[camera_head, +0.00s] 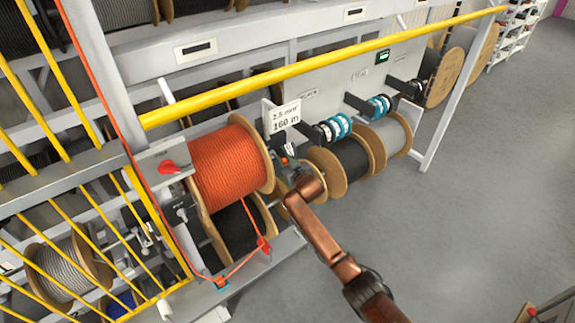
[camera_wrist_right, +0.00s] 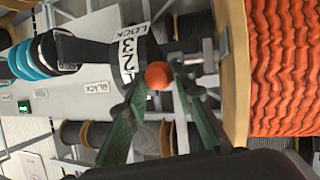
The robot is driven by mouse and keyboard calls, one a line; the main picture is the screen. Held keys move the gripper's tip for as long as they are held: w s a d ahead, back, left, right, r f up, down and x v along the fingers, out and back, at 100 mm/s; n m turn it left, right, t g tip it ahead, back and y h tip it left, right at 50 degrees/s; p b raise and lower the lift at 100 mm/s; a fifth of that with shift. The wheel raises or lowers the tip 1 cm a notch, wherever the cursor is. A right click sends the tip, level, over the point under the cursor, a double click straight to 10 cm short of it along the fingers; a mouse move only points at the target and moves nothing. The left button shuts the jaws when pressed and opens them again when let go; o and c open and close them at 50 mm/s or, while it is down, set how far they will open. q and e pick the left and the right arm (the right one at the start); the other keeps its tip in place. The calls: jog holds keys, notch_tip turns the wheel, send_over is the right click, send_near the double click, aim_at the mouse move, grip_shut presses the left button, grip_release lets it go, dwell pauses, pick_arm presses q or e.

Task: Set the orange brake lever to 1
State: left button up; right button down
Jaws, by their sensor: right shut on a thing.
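In the right wrist view the orange round knob of the brake lever (camera_wrist_right: 158,75) sits between the green fingers of my right gripper (camera_wrist_right: 162,82), which is shut on it. The scale plate (camera_wrist_right: 128,52) beside the knob reads LOCK, 3 and 2; the 1 and the lever's exact setting cannot be made out. My left gripper is in neither view.
A yellow rail (camera_head: 320,68) crosses above the reels. A black cable reel (camera_head: 342,160) lies to the right.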

jog(key=shift+w+a+r, duration=0.15)
jog(key=shift+r, duration=0.4)
jog(key=shift+w+a+r, duration=0.1)
jog(key=shift+w+r, duration=0.05)
jog(key=shift+r, duration=0.35)
jog(key=c, duration=2)
grip_release()
jog(key=shift+c, duration=0.2)
jog(key=o, duration=0.4)
jog(key=shift+f, duration=0.25)
jog(key=shift+d+f, duration=0.1)
jog(key=shift+s, duration=0.15)
